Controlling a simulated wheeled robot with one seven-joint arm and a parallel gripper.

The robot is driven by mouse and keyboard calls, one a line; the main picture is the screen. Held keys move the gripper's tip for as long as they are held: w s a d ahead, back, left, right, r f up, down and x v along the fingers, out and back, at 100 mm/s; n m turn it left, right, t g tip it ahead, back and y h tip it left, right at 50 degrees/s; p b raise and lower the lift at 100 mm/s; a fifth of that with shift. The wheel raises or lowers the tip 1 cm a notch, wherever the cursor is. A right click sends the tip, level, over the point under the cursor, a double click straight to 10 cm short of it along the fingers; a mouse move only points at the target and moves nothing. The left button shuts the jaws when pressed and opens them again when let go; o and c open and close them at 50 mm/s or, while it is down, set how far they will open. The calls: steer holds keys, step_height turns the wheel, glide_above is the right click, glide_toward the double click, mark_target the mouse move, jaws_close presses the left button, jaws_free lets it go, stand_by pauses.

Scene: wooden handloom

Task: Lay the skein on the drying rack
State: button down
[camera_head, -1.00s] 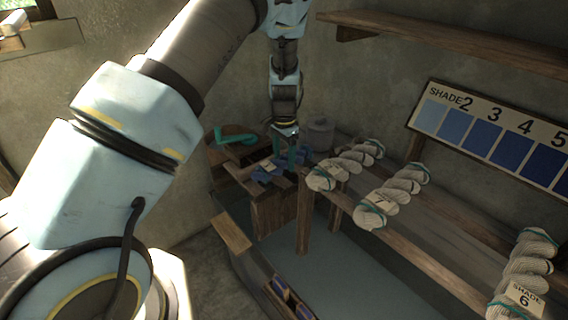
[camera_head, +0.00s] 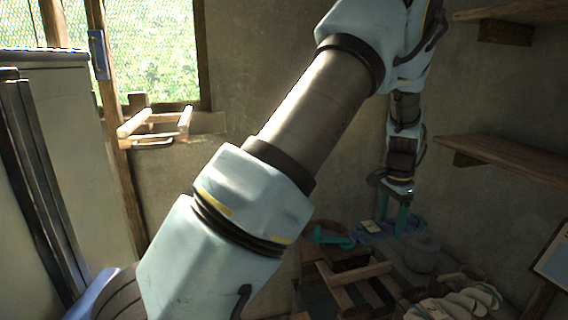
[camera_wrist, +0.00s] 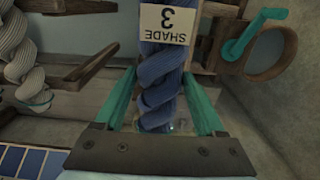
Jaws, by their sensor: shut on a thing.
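The blue twisted skein with a "SHADE 3" tag runs between my gripper's teal fingers in the wrist view (camera_wrist: 158,75). In the head view the skein (camera_head: 372,229) is small and dark, low at the right. My gripper (camera_head: 398,224) points down there and is shut on the skein; it also shows in the wrist view (camera_wrist: 165,105). A small wooden rack with pale bars (camera_head: 155,125), apparently the drying rack, stands by the window at the left. It is empty and far from my gripper.
A teal crank (camera_head: 333,239) on a round wooden part is left of my gripper. A grey pot (camera_head: 422,252) and pale skeins (camera_head: 460,303) are at its right. Wooden shelves (camera_head: 505,155) jut from the right wall. A tall pale cabinet (camera_head: 50,150) stands left.

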steer(key=w+a+f+n+b, duration=0.15)
steer(key=a+f+n, duration=0.35)
steer(key=a+f, duration=0.65)
steer(key=w+a+f+n+b, duration=0.1)
steer(key=a+f+n+b, duration=0.35)
steer(key=a, duration=1.15)
steer(key=s+a+f+n, duration=0.4)
steer(key=a+f+n, duration=0.1)
steer(key=a, duration=0.5)
steer(key=shift+a+f+p, duration=0.2)
steer(key=shift+p, duration=0.15)
